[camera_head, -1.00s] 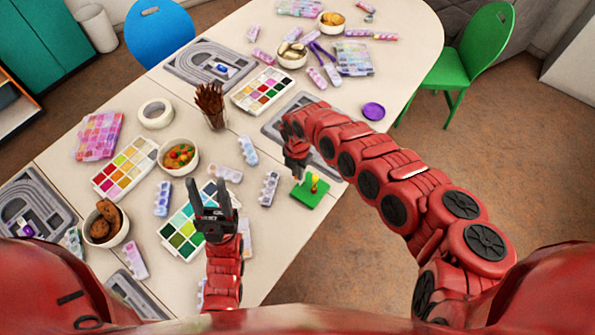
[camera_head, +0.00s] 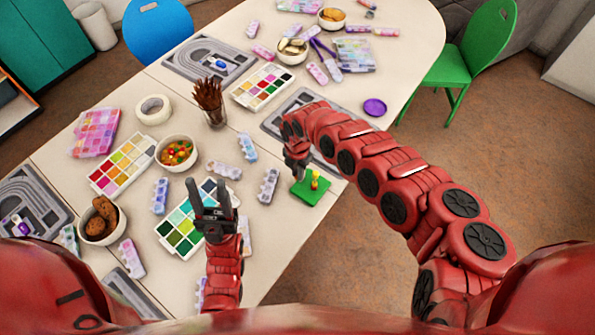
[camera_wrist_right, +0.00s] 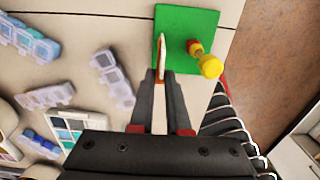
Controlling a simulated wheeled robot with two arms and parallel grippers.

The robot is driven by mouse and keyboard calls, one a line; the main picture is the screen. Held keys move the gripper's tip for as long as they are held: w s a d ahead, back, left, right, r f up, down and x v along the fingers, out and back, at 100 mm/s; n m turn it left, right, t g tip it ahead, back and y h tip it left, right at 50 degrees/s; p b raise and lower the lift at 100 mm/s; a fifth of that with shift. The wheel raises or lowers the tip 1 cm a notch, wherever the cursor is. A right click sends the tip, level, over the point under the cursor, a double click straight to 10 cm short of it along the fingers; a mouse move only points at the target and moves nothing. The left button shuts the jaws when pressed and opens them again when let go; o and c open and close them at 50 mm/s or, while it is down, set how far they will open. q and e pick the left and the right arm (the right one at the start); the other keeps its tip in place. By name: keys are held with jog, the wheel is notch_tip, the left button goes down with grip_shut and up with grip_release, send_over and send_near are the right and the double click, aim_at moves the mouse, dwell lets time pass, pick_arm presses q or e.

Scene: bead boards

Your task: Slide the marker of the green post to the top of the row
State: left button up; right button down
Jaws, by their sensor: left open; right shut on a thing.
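A green board (camera_head: 312,194) lies on the table below my right gripper. It also shows in the right wrist view (camera_wrist_right: 199,20). A short post (camera_wrist_right: 204,60) with a yellow end and a red part stands on it, right of the fingers; it also shows in the head view (camera_head: 315,181). My right gripper (camera_wrist_right: 163,72) is shut on a thin orange-and-white piece (camera_wrist_right: 161,50) at the board's left side. Whether this piece is the marker I cannot tell. Its lower part is hidden by the fingers. My left gripper (camera_head: 212,190) is open and empty above a paint palette.
Around the left gripper are a green paint palette (camera_head: 178,236), a bowl of beads (camera_head: 176,152) and several bead boxes. A purple lid (camera_head: 374,107) lies near the right table edge. A grey track board (camera_head: 285,108) lies partly under my right arm.

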jog(key=shift+f+b, duration=0.95)
jog(key=shift+f, duration=0.15)
jog(key=c, duration=0.8)
grip_release()
jog(key=shift+r, duration=0.1)
